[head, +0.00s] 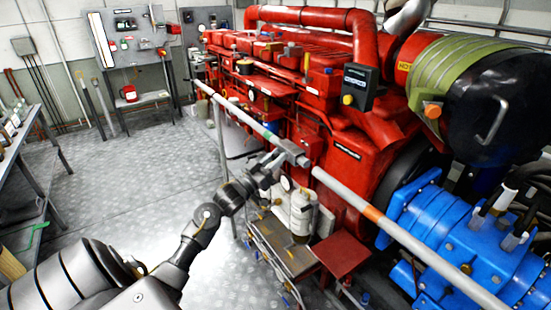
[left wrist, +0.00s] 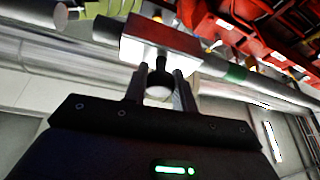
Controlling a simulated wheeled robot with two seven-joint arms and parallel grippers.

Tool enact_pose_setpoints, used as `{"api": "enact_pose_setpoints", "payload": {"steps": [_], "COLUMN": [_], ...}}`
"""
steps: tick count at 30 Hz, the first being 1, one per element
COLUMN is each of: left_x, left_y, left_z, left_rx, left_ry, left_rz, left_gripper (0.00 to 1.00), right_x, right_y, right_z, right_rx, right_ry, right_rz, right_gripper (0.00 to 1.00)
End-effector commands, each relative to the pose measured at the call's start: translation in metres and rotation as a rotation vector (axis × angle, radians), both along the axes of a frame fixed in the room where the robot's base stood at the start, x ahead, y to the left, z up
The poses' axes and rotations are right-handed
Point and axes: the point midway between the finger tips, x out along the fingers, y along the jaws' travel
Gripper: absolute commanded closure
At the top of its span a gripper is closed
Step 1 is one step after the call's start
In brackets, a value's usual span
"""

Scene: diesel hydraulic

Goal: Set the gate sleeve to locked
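The gate sleeve (head: 291,153) is a grey metal block on the end of the left part of a grey rail (head: 235,112), right of its green band. A small gap separates it from the end of the right rail part (head: 325,180). In the left wrist view the sleeve (left wrist: 160,38) has a round knob (left wrist: 159,82) pointing toward my gripper. My left gripper (head: 277,163) is at the sleeve from the near side. In the wrist view its fingers (left wrist: 160,85) stand on either side of the knob and seem to touch it. My right gripper is out of view.
An orange band (head: 371,213) marks the right rail part. Behind the rail stand a red engine (head: 345,150) and a blue unit (head: 435,230). A pale canister (head: 301,212) stands below the sleeve. A workbench is at the left. The floor (head: 130,180) between is clear.

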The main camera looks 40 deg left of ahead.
Motion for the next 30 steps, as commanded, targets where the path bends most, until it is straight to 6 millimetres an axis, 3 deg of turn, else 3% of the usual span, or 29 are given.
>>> {"api": "enact_pose_setpoints", "payload": {"steps": [4,11,21,25,30], "left_x": [0.0,-0.002,-0.024,-0.029,-0.03], "left_y": [0.0,-0.005,-0.08,-0.097,-0.101], "left_z": [0.0,0.001,0.002,0.0,-0.001], "left_rx": [0.0,-0.001,-0.004,-0.002,0.001], "left_ry": [0.0,0.001,0.003,0.003,0.001], "left_rz": [0.0,-0.001,-0.003,-0.003,-0.002], "left_gripper": [1.0,1.0,1.0,1.0,1.0], "right_x": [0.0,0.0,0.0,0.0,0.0], "right_y": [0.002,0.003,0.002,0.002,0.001], "right_z": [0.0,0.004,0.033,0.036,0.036], "right_rx": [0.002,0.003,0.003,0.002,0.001], "right_ry": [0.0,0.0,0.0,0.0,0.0], "right_rz": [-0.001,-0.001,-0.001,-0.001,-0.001], "right_gripper": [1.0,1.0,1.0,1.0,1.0]}}
